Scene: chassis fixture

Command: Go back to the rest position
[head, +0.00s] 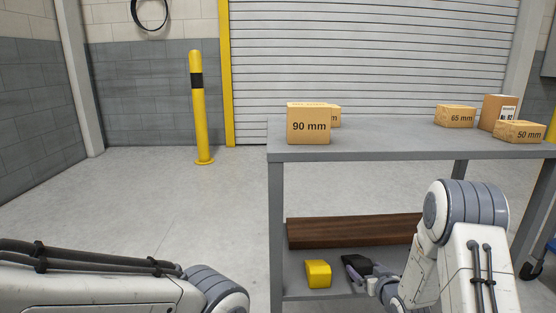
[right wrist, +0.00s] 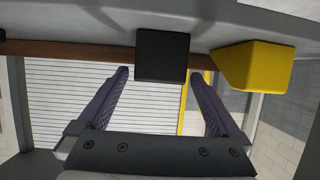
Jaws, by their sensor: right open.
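My right gripper (head: 360,275) is low at the lower shelf of the grey table, beside a black block (head: 357,263). It is open. In the right wrist view, which is upside down, the two dark fingers of the right gripper (right wrist: 160,74) are spread wide. The black block (right wrist: 162,55) shows in line with the gap between them; I cannot tell whether the tips reach past its near face. No finger visibly touches it. My left arm crosses the lower left of the head view; its gripper is out of view.
A yellow block (head: 318,273) sits left of the black one, also in the wrist view (right wrist: 255,66). A brown wooden beam (head: 350,232) lies behind them. The tabletop (head: 385,147) above carries several cardboard boxes. A yellow post (head: 199,110) stands left; the floor there is clear.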

